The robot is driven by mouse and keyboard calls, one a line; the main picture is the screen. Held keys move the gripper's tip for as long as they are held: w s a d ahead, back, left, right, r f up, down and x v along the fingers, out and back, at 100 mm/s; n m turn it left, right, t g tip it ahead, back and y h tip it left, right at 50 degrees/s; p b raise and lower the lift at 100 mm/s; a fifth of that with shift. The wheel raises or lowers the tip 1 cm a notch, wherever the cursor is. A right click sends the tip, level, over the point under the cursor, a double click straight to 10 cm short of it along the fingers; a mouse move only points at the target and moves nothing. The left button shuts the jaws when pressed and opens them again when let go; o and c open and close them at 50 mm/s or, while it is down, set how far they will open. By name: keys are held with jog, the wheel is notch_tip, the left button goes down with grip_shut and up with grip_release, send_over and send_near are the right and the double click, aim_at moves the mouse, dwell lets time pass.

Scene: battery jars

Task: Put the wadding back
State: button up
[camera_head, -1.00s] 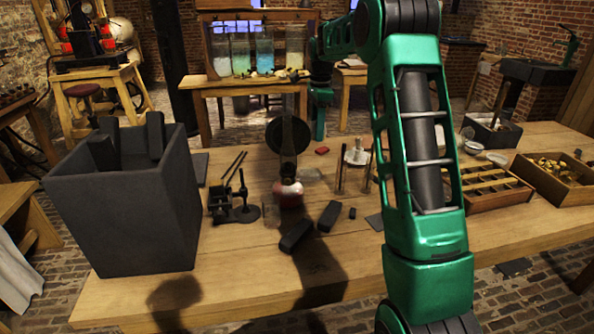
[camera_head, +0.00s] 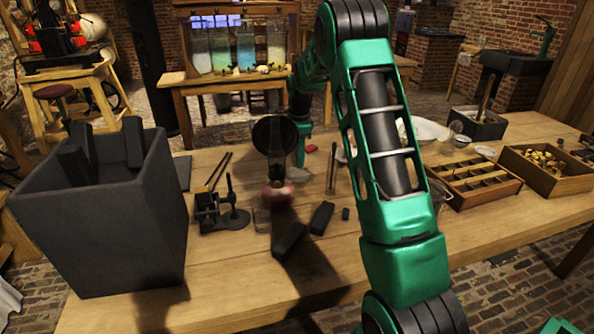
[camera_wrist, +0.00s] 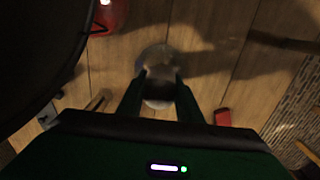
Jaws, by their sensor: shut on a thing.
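My gripper (camera_wrist: 160,84) is shut on a pale, soft-looking tuft, which looks like the wadding (camera_wrist: 159,72). The tuft shows dimly between the fingertips in the wrist view. A round, pale, glassy shape (camera_wrist: 154,50) lies around and beyond the tuft; I cannot tell whether the tuft is inside it or above it.
A small red block (camera_wrist: 222,117) lies right of my gripper. Dark blocks (camera_head: 321,218), a black stand (camera_head: 235,218), a large dark bin (camera_head: 110,235) and a divided wooden tray (camera_head: 478,183) share the table.

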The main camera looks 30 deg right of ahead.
aim_at(298, 177)
jog(key=shift+f, duration=2.6)
jog(key=o, duration=0.7)
jog(key=shift+f, duration=0.1)
jog(key=shift+o, duration=0.2)
